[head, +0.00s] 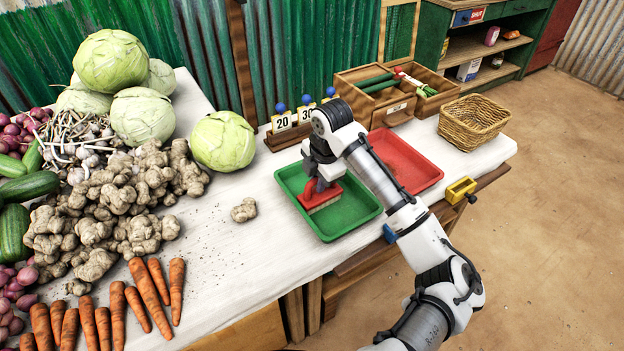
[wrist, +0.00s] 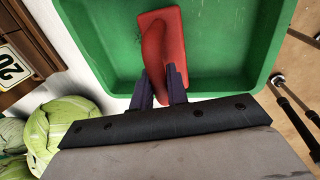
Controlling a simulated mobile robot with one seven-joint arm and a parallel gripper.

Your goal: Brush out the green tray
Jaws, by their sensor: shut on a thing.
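The green tray (head: 345,219) sits on the white table, just left of the red tray. A red brush (head: 321,197) with pale bristles is over the left part of the green tray's floor. My gripper (head: 323,181) is shut on the brush's red handle. In the wrist view the brush (wrist: 160,40) stands between the fingers of my gripper (wrist: 160,85), with the green tray (wrist: 225,50) behind it. The bristles are down; I cannot tell whether they touch the tray floor. No loose dirt can be made out in the tray.
The red tray (head: 415,165) adjoins on the right. A number rack (head: 287,138) and wooden boxes (head: 372,108) stand behind. A lone ginger piece (head: 244,210) and heaped vegetables lie left.

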